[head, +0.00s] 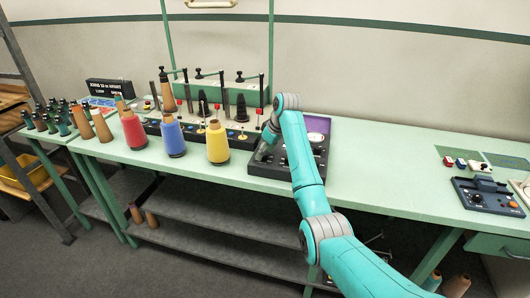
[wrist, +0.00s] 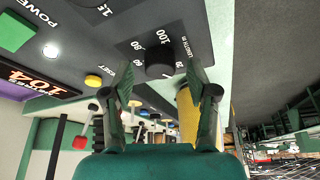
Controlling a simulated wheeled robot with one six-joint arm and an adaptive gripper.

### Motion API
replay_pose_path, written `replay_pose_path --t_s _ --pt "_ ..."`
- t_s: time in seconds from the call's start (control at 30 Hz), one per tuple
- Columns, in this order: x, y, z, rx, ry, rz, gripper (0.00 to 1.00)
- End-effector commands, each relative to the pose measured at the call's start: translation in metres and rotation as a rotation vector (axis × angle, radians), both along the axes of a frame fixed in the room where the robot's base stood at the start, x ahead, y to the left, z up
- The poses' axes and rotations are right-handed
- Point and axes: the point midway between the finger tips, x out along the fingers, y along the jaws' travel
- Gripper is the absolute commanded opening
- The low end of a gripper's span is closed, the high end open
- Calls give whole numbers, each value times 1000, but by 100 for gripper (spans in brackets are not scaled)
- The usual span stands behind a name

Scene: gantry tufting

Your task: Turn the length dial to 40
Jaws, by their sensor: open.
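The length dial is a black round knob (wrist: 160,62) on a dark plate marked "LENGTH m" in the wrist view. White numbers stand around it, with 100, 80 and 60 readable and another partly hidden; I cannot make out a pointer on the knob. My gripper (wrist: 160,72) is open, one dark finger on each side of the knob in the picture. I cannot tell whether they touch it. In the head view my gripper (head: 266,142) is over the left part of the dark control panel (head: 262,168), and the arm hides the dial.
Yellow (head: 217,144), blue (head: 170,137) and red (head: 134,130) cones stand left of the panel.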

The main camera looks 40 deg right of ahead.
Motion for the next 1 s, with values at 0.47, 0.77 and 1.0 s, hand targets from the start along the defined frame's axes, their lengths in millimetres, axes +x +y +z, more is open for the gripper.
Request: replay_pose_path --t_s 0.47,0.77,1.0 --pt "2 0 -4 0 0 0 31" --pt "2 0 -4 0 0 -4 0" --pt "1 1 -4 -1 -1 -63 0"
